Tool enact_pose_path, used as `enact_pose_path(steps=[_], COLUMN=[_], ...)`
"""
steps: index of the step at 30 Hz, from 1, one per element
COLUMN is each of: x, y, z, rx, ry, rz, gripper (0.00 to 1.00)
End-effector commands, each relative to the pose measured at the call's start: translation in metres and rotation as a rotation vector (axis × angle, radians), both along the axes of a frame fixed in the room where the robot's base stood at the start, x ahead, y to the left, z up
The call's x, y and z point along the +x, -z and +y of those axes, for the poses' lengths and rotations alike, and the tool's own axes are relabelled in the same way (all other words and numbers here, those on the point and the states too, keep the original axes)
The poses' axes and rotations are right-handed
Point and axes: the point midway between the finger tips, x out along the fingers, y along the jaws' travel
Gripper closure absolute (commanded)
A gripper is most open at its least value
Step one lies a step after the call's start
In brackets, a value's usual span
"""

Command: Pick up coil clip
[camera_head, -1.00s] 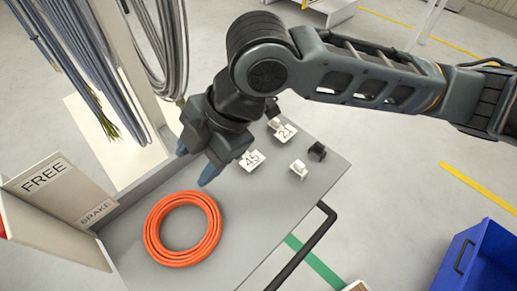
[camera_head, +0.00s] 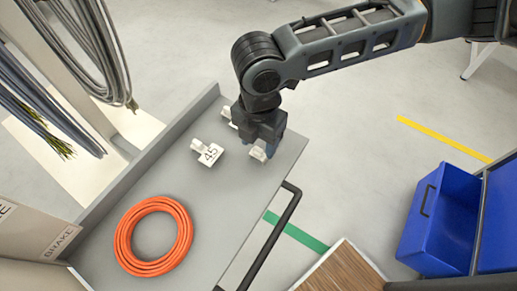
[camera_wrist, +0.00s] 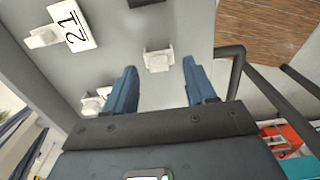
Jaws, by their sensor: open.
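A small white clip (camera_head: 258,153) without a visible number sits on the grey bench near its right edge. In the wrist view the clip (camera_wrist: 158,61) lies between and just beyond my open fingertips, apart from both. My gripper (camera_head: 267,150) points down over it; the gripper also shows in the wrist view (camera_wrist: 160,70). A white clip with a "45" tag (camera_head: 208,152) is to the left. A clip tagged "21" (camera_wrist: 71,29) is at the wrist view's upper left, mostly hidden in the head view. Part of a black piece (camera_wrist: 145,3) shows at the top edge. Which one is the coil clip is not marked.
An orange cable coil (camera_head: 153,237) lies on the bench (camera_head: 210,205). Grey cables (camera_head: 85,45) hang at the upper left. A black rail (camera_head: 275,235) runs along the bench's right side. A blue bin (camera_head: 440,217) and a wooden surface (camera_head: 345,270) stand right of it.

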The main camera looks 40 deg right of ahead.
Motion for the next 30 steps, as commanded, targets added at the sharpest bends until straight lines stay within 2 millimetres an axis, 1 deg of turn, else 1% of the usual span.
enact_pose_path(steps=[1,4,12,27,30], x=[0.001,0.001,0.001,0.001,0.001], y=[0.006,0.015,0.018,0.017,0.017], z=[0.001,0.0,0.001,0.001,0.001], rx=[0.002,0.0,0.002,0.002,0.002], ry=[0.001,0.0,0.0,0.0,0.0], rz=[0.001,0.0,-0.002,-0.002,-0.002], gripper=[0.45,0.45,0.45,0.93,1.0])
